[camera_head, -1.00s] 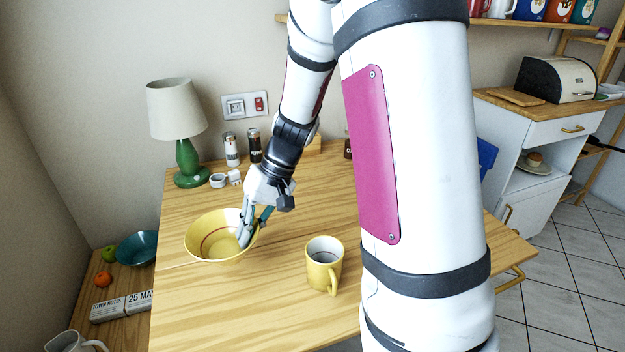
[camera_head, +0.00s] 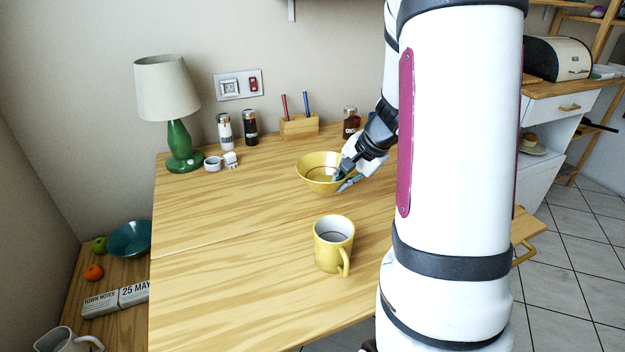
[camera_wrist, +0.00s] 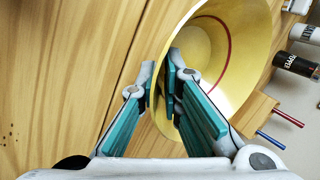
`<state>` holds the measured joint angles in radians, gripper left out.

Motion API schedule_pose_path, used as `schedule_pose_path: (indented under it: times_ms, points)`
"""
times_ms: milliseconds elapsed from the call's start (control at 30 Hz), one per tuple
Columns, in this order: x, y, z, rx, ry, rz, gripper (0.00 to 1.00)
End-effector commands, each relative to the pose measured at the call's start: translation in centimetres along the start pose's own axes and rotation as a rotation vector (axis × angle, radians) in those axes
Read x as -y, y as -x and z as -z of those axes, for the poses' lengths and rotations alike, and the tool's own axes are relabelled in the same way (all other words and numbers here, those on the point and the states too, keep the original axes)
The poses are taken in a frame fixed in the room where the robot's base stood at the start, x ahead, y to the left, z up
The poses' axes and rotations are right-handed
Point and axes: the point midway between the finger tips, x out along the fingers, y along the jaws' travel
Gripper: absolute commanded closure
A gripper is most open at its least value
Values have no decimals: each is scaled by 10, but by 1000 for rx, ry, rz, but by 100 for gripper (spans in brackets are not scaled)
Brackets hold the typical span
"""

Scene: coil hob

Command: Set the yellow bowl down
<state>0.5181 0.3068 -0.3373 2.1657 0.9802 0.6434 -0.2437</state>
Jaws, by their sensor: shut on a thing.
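The yellow bowl (camera_head: 318,178) is upright at the back of the wooden table (camera_head: 230,225), in front of the pen holder. I cannot tell whether its base touches the table. My gripper (camera_head: 343,180) is shut on the bowl's right rim. In the wrist view my gripper (camera_wrist: 165,95) has one finger inside the bowl (camera_wrist: 235,60) and one outside, with the wall between them. The bowl is empty, with a red ring inside.
A yellow mug (camera_head: 333,245) stands in front of the bowl. A wooden pen holder (camera_head: 299,126), two shakers and a green lamp (camera_head: 180,140) stand along the back. The table's left and middle are clear.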

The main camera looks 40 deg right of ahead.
Motion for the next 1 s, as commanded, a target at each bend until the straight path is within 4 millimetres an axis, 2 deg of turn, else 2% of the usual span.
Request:
schedule_pose_path:
  times_ms: [200,400,567,800,1000]
  points:
    - [45,-31,1,1,5,0,100]
    - [70,-47,2,0,3,1,100]
    - [73,-53,2,1,1,0,100]
    - [58,-80,2,2,-1,1,100]
    - [57,-81,2,1,2,2,100]
